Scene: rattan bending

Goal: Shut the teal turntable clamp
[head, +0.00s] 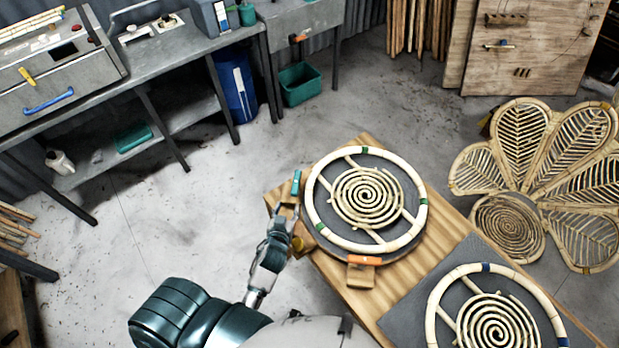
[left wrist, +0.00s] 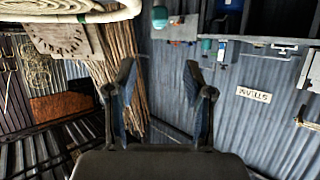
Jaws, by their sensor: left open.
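The teal clamp handle (head: 296,184) stands at the left edge of the turntable (head: 383,166), by the wooden table's corner. The turntable carries a pale rattan ring with a spiral inside and green bands. My left gripper (head: 288,211) is just below the teal handle in the head view, close to it; I cannot tell if they touch. In the left wrist view the gripper (left wrist: 160,82) has its two fingers apart with nothing between them. The clamp cannot be made out there. My right gripper is not in view.
An orange clamp (head: 364,260) is at the turntable's front edge. A second rattan ring (head: 545,301) lies on a grey mat (head: 400,305) to the right. A rattan petal piece (head: 540,170) stands beyond the table. Grey benches (head: 170,60) line the back left, with clear floor between.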

